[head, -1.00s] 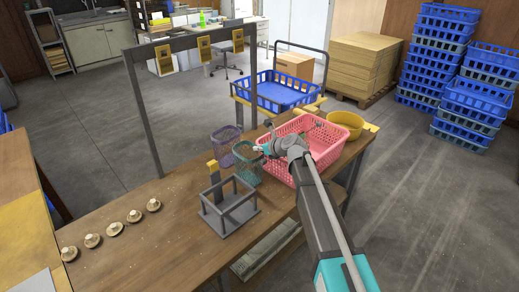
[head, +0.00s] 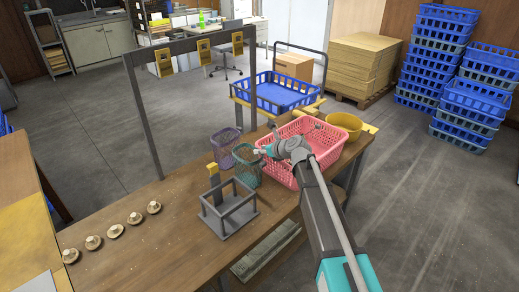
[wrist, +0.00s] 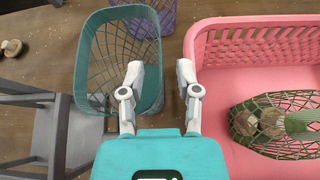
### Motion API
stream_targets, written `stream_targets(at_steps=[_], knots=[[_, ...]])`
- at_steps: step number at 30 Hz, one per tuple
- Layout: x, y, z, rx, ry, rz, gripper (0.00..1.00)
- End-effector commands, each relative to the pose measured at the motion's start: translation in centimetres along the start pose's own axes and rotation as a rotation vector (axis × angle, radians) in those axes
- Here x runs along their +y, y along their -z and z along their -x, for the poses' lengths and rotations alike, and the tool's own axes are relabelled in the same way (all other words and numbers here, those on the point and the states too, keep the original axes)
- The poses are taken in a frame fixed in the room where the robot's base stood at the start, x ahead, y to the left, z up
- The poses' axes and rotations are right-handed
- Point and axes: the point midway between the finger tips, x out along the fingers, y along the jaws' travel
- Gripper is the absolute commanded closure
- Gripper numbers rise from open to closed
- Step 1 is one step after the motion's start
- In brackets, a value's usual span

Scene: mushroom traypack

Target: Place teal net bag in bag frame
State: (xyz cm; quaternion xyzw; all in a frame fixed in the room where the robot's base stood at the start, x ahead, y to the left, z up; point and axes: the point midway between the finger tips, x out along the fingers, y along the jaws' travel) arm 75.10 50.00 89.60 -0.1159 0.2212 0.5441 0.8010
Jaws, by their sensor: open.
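The teal net bag (head: 247,172) stands upright and open-topped on the wooden table, between the purple net bag and the pink basket. The grey bag frame (head: 229,213) stands empty, nearer the front, and partly shows in the wrist view (wrist: 58,122). My gripper (head: 262,151) is at the teal bag's right rim. In the wrist view my gripper (wrist: 160,76) is open, with its left finger over the teal bag (wrist: 88,66) and its right finger just outside the right wall. That wall lies between the fingers; I cannot tell if they touch it.
The pink basket (head: 330,155), holding a green net bag with mushrooms (wrist: 275,124), is close on the right. The purple net bag (head: 222,150) stands behind-left. A yellow bowl (head: 347,123) is at the far right. Several mushrooms (head: 115,231) lie in a row at left. Table between is clear.

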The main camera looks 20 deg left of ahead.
Motion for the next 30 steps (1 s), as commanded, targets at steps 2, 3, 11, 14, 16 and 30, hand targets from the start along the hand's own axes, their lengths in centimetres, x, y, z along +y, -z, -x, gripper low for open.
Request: stream_targets(at_steps=[2,3,11,14,16,30], knots=[[0.2,-0.2,1.6,0.000,0.000,0.000,0.57],[0.2,-0.3,2.2,0.000,0.000,0.000,0.57],[0.2,-0.3,6.5,0.000,0.000,0.000,0.57],[0.2,-0.2,7.9,0.000,0.001,0.000,0.57],[0.1,-0.2,8.7,0.000,0.001,0.000,0.57],[0.1,0.0,9.9,0.000,-0.001,0.001,0.57]])
